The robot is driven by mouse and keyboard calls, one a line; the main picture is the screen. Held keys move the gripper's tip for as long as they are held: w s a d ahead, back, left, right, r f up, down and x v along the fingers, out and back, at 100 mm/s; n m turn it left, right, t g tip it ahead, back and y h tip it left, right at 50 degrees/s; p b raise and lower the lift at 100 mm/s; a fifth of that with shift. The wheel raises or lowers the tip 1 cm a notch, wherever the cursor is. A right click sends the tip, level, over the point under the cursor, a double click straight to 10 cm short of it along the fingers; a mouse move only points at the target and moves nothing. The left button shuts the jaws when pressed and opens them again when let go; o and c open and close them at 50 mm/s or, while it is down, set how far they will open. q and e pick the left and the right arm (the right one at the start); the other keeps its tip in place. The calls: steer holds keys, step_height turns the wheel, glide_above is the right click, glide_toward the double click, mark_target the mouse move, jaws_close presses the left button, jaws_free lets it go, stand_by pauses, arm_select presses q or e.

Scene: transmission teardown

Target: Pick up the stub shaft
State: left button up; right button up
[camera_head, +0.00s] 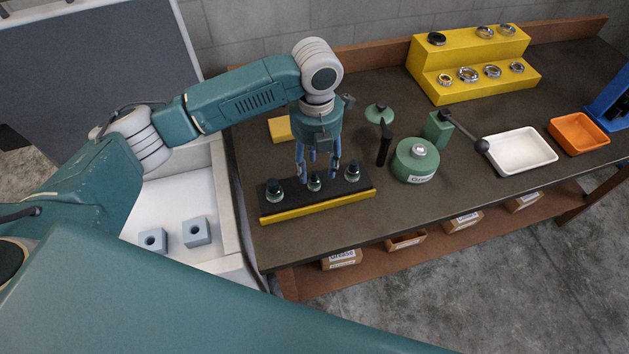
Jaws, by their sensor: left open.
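Three short dark-topped parts stand upright in a row on a black rack with a yellow front edge (330,207): a left one (274,190), a middle one (315,182) and a right one (352,171). The stub shaft seems to be among them; I cannot tell which it is. My left gripper (319,172) points down over the middle part, its fingers open and apart on either side of it. Whether the fingers touch it cannot be told. My right gripper is not in view.
Behind the rack lie a yellow block (280,129) and a green stand (379,114). A green round container (414,162) and a lever device (440,127) stand to the right. Further right are a yellow stepped rack (458,92), a white tray (523,166) and an orange tray (577,144).

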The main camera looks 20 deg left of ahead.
mark_target(314, 172)
arm_select(q)
steer(key=f, duration=0.1)
steer(key=f+p, duration=0.1)
steer(key=f, duration=0.1)
steer(key=f+p, duration=0.1)
steer(key=shift+s+a+f, duration=0.15)
steer(key=shift+s+f, duration=0.05)
steer(key=shift+s, duration=0.05)
steer(key=shift+w+f, duration=0.1)
steer(key=shift+f, duration=0.25)
steer(key=shift+c, duration=0.8)
jaws_close()
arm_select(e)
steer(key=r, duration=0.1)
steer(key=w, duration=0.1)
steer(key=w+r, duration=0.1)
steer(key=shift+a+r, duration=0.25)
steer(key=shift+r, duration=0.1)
